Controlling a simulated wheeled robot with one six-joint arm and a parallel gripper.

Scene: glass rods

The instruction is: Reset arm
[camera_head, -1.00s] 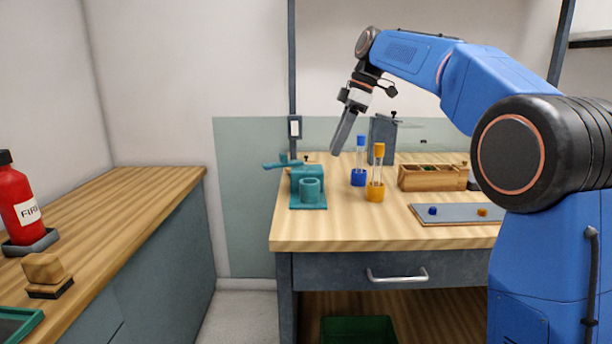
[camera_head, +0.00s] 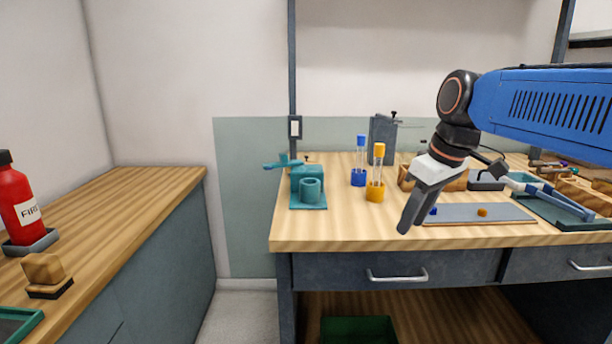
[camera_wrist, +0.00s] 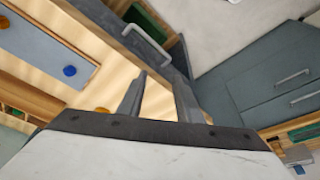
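My gripper (camera_head: 406,226) hangs in front of the bench's near edge, tilted down and to the left. In the wrist view my gripper (camera_wrist: 159,76) shows two dark fingers apart with nothing between them. A tube with a blue cap and base (camera_head: 358,165) and one with an orange cap and base (camera_head: 376,180) stand upright on the bench, left of my gripper and clear of it.
The wooden bench (camera_head: 310,232) holds a teal fixture (camera_head: 309,190) at left and a wooden box (camera_head: 447,184) partly hidden by my wrist. A drawer handle (camera_head: 397,276) is below. A fire extinguisher (camera_head: 18,198) stands on the left counter. The air left of my gripper is free.

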